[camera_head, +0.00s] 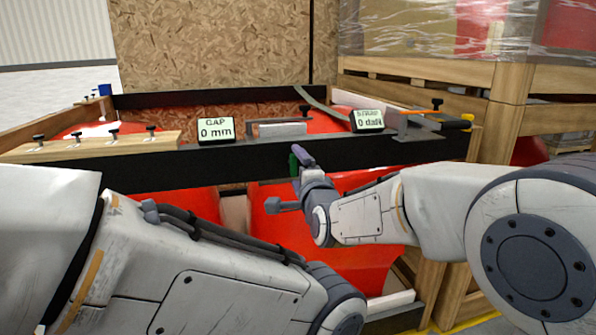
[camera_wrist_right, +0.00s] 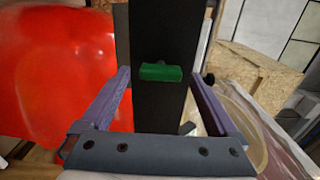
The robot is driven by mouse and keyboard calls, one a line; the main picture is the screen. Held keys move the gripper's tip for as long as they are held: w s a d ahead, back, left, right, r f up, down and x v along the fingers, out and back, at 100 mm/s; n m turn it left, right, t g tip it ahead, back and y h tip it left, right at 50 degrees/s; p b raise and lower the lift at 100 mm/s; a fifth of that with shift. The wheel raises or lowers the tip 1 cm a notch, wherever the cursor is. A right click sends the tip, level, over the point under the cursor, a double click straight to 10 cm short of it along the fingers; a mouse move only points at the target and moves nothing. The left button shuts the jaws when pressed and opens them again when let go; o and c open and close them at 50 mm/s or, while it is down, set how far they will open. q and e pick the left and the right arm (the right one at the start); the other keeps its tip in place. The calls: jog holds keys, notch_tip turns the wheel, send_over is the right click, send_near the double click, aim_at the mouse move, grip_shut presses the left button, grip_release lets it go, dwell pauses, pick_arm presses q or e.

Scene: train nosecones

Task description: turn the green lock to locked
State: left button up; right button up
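The green lock (camera_head: 293,165) is a small green block on the front face of the black beam (camera_head: 240,160). In the right wrist view the green lock (camera_wrist_right: 161,72) lies crosswise on the dark beam (camera_wrist_right: 158,108), its long side running left to right. My right gripper (camera_head: 287,178) is at the beam's front, beside the lock. It is open, with one purple finger on each side of the lock in the right wrist view (camera_wrist_right: 162,78). I cannot tell whether either finger touches it. My left arm crosses the lower left; its gripper is not in view.
A GAP display (camera_head: 216,130) reading 0 mm and a STRAP display (camera_head: 367,120) stand on the beam. A wooden bar with several black knobs (camera_head: 95,144) is at left. Red nosecones (camera_head: 345,255) lie below and behind. A wooden crate (camera_head: 510,85) stands at right.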

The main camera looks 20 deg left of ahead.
jog(key=p+v, duration=0.1)
jog(key=v, duration=0.9)
jog(key=shift+s+d, duration=0.2)
